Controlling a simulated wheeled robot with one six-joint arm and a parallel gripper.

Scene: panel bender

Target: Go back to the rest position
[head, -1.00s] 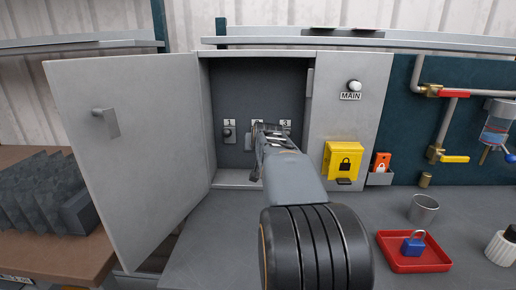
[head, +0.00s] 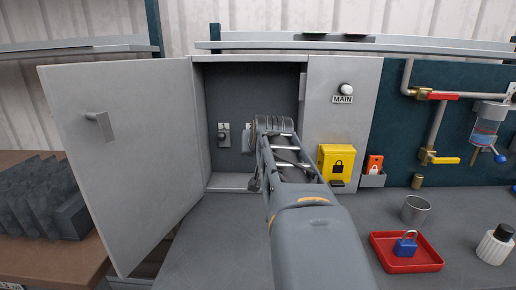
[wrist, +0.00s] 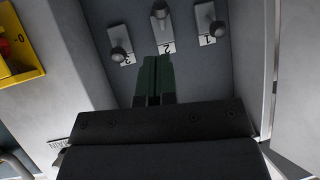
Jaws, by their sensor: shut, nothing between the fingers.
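My gripper (wrist: 154,80) shows in the wrist view as two dark green fingers, closed together with nothing between them. Its fingertips are just below the "2" label in that picture. Three knobs line the cabinet's back panel: knob 1 (wrist: 216,28), knob 2 (wrist: 160,10) and knob 3 (wrist: 117,55). I cannot tell whether the fingers touch anything. In the head view, my arm reaches toward the open grey cabinet (head: 235,85) and hides the gripper and knob 3. Knob 1 (head: 223,137) is visible left of the arm.
The cabinet door (head: 130,160) stands open to the left. A red tray (head: 383,262) with a blue padlock (head: 405,247), a metal cup (head: 415,209) and a white bottle (head: 495,247) stand on the bench.

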